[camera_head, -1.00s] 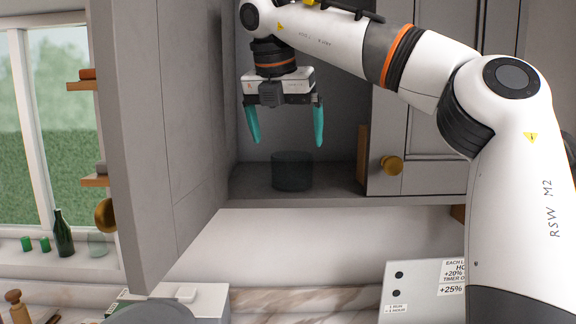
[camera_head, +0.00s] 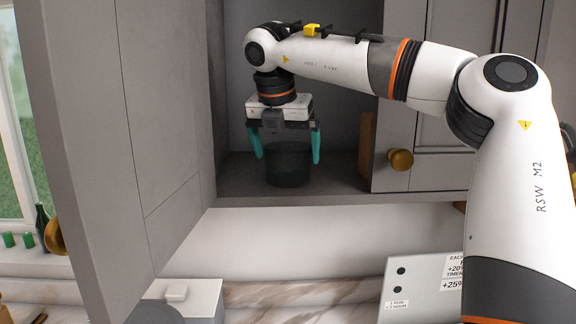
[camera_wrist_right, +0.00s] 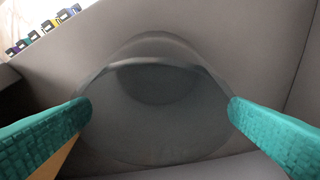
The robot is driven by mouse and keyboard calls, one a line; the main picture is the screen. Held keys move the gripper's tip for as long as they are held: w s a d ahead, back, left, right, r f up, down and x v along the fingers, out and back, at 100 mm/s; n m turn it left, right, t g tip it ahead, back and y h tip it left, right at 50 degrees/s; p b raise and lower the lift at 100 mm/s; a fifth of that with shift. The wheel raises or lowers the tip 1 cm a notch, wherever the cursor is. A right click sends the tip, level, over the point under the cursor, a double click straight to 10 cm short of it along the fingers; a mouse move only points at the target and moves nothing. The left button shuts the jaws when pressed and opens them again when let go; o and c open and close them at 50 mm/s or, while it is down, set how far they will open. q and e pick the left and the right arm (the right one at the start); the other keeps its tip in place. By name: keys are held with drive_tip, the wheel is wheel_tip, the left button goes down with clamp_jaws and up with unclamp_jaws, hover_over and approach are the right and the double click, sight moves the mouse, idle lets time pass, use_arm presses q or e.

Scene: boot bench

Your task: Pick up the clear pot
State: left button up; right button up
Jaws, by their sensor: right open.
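The clear pot (camera_head: 288,166) is a dark, see-through round vessel standing upright on the floor of the open wall cabinet. My right gripper (camera_head: 286,160) is open and points down over it, with one teal finger on each side of the pot's upper part. In the right wrist view the pot (camera_wrist_right: 160,100) lies between the two spread teal fingers of the gripper (camera_wrist_right: 160,112). The fingertips look close to its rim on both sides; I cannot tell whether they touch. My left gripper is not in view.
The cabinet shelf (camera_head: 335,187) has a front edge below the pot. The open cabinet door (camera_head: 110,130) stands at the left, and a closed door with a brass knob (camera_head: 400,159) is at the right. A wooden board edge (camera_head: 366,145) stands right of the pot.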

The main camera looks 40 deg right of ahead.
drive_tip(key=p+x, duration=0.1)
drive_tip(key=x, duration=0.2)
drive_tip(key=shift+s+d+f+p, duration=0.1)
drive_tip(key=shift+d+p, duration=0.05)
drive_tip(key=shift+p, duration=0.25)
drive_tip(key=shift+d+f, duration=0.15)
drive_tip(key=shift+f, duration=0.1)
drive_tip(key=c, duration=1)
drive_tip(key=shift+r, duration=0.15)
